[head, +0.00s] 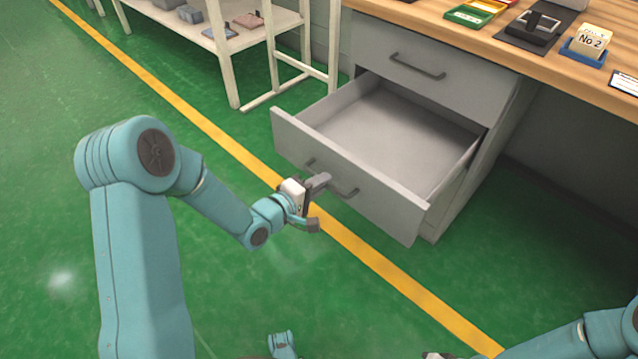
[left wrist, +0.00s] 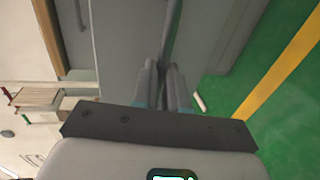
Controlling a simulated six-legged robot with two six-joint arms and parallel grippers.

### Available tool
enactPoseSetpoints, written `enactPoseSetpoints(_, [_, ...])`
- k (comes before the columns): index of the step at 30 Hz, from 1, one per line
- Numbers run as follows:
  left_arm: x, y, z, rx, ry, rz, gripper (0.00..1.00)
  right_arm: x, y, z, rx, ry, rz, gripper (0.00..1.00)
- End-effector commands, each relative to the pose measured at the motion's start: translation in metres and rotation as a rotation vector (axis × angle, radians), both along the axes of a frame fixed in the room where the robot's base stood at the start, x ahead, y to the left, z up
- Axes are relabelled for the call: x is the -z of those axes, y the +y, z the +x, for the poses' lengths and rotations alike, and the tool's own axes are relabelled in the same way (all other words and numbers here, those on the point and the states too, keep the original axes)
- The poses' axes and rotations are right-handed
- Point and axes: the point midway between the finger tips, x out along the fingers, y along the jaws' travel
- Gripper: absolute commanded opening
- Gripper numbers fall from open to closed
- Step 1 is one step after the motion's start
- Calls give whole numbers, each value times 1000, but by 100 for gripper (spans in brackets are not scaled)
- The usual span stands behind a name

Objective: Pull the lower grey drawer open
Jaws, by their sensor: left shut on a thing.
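The lower grey drawer (head: 385,208) is pulled well out of the grey cabinet, and its empty inside shows in the head view. Its dark bar handle (head: 348,192) is on the front panel. My left gripper (head: 318,203) is at the left part of this handle. In the left wrist view its two fingers (left wrist: 163,88) are closed around the bar (left wrist: 171,40). Of my right gripper, only a small part shows at the bottom edge of the head view, and its fingers are hidden.
The upper drawer (head: 435,75) is shut above the open one. A wooden worktop (head: 440,32) holds a colored tray, a dark device and a card holder. A pale shelf rack (head: 235,75) stands at the left. The green floor with a yellow line is clear before the drawer.

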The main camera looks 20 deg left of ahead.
Motion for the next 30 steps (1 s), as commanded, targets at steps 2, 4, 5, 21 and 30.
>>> enactPoseSetpoints(2, [-1, 0, 1, 0, -1, 0, 0, 0, 0, 0, 0, 0, 0, 33])
enactPoseSetpoints(4, [-1, -1, 2, 0, -2, -1, 0, 0, 0, 0, 0, 0, 0, 33])
enactPoseSetpoints(5, [-1, -1, 2, 0, -2, 0, 0, 0, 0, 0, 0, 0, 0, 33])
enactPoseSetpoints(21, [-1, -1, 2, 0, -2, 0, 38, 0, 0, 0, 0, 0, 0, 33])
enactPoseSetpoints(30, [-4, 5, -12, -2, 0, 0, 38, -6, 0, -2, -2, 5, 1, 33])
